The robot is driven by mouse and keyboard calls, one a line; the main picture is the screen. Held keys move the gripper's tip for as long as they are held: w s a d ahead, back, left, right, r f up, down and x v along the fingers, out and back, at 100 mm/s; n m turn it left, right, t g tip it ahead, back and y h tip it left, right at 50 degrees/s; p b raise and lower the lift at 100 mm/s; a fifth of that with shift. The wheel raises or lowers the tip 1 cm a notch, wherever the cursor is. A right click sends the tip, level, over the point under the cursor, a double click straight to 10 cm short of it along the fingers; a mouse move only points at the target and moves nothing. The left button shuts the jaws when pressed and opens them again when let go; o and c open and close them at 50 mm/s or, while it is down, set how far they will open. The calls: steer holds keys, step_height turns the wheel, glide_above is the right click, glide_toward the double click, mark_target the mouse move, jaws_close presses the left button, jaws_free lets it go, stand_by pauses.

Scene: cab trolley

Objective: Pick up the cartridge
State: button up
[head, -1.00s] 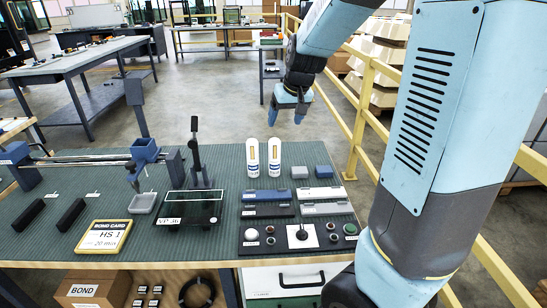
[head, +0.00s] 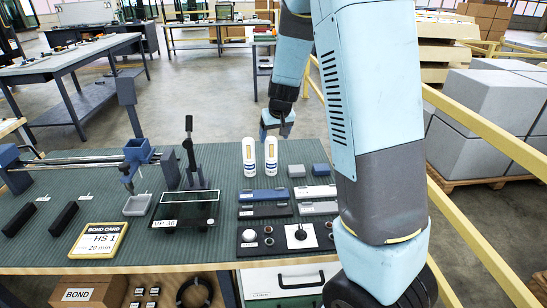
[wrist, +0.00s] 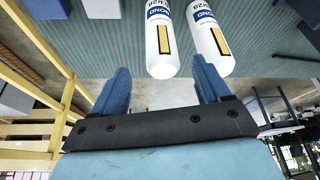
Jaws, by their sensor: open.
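Two white cartridges with blue lettering and a yellow-filled black strip stand upright side by side on the green ribbed bench mat: the left cartridge (head: 249,157) and the right cartridge (head: 271,158). I cannot tell which one the task means. My gripper (head: 277,125) is beyond them at the far edge of the bench, a little right of them. In the wrist view my gripper (wrist: 160,85) has its two blue fingers spread wide with nothing between them. Both cartridges show past the fingertips, one (wrist: 160,40) ahead of the gap and the other (wrist: 207,38) near the right finger.
A grey block (head: 297,171) and a blue block (head: 320,170) stand right of the cartridges. A black lever stand (head: 192,160) is to their left. Blue and grey cases (head: 265,195) lie in front. A yellow railing (head: 470,128) runs along the right.

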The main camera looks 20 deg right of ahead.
mark_target(272, 140)
steer(key=shift+x, duration=3.3)
steer(key=shift+a, duration=0.1)
steer(key=shift+w, duration=0.1)
steer(key=c, duration=1.3)
